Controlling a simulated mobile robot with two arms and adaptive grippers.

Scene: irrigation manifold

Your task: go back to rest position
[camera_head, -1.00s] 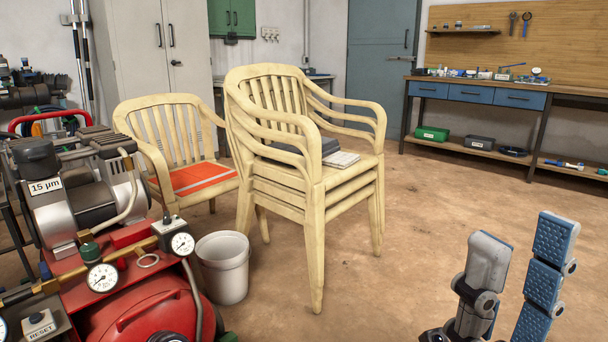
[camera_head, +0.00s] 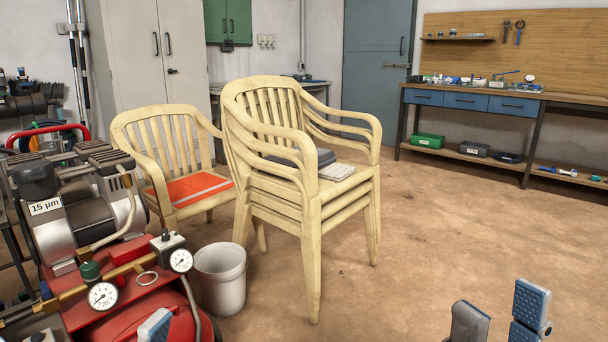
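My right gripper (camera_head: 498,322) shows at the bottom right of the head view. Its two fingers with blue ribbed pads stand apart, with bare floor between them, so it is open and empty. Only a fingertip of my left gripper (camera_head: 155,326) shows at the bottom edge, in front of the red compressor tank (camera_head: 120,322). The rest of the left gripper is out of view, so whether it is open or shut cannot be told.
Compressor equipment with gauges (camera_head: 103,295) fills the lower left, beside a grey bucket (camera_head: 221,279). Stacked cream chairs (camera_head: 312,210) stand in the middle, with another chair (camera_head: 160,130) behind. A workbench (camera_head: 465,101) is at the back right. The floor at right is clear.

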